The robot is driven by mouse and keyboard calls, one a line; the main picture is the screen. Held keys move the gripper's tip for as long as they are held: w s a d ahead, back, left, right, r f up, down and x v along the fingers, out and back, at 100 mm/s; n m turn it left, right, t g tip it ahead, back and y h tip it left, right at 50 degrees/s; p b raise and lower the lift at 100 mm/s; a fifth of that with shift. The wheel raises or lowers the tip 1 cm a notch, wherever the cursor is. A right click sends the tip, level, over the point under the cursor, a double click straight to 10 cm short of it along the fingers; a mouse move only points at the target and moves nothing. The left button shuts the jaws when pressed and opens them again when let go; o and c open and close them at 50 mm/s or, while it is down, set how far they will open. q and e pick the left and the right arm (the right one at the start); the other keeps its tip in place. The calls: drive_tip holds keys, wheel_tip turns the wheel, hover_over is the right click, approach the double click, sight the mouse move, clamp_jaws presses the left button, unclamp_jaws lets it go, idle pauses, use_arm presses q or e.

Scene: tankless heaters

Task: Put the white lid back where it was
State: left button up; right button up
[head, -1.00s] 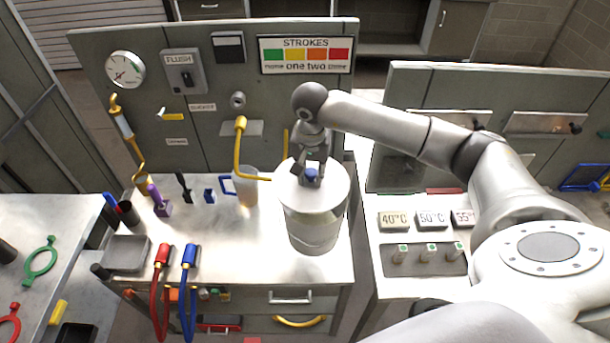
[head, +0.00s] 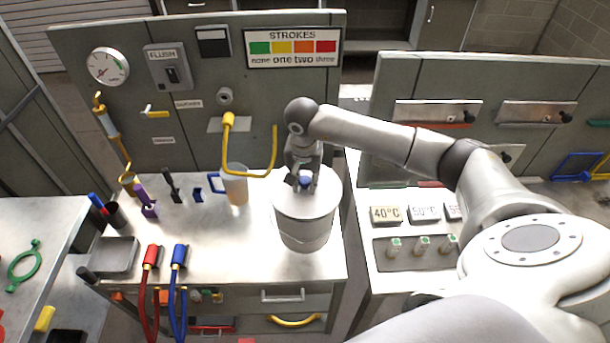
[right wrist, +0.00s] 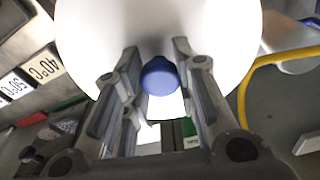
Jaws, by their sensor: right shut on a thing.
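The white lid (head: 320,205) is a round disc with a blue knob (head: 305,182) at its middle. My right gripper (head: 303,180) comes down from above and is shut on the knob. In the right wrist view the blue knob (right wrist: 160,77) sits between the fingers, with the white lid (right wrist: 100,30) behind it. The lid is level over a pale round canister (head: 305,240) on the bench. I cannot tell whether it rests on the rim or hovers just above it. My left gripper is out of view.
A yellow bent spout (head: 250,174) and a mug (head: 236,185) stand just left of the canister. Red (head: 151,257) and blue (head: 180,256) hose handles are at the bench front. A bench with temperature signs (head: 386,214) lies to the right, across a gap.

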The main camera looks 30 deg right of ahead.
sight(304, 187)
drive_tip(key=shift+f, duration=0.35)
drive_tip(key=shift+f+b, duration=0.5)
drive_tip(key=shift+b, duration=0.15)
drive_tip(key=o, duration=1.1)
drive_tip(key=shift+o, duration=0.2)
drive_tip(key=shift+r, duration=0.15)
wheel_tip(304, 187, up, 12)
drive_tip(key=s+a, duration=0.1)
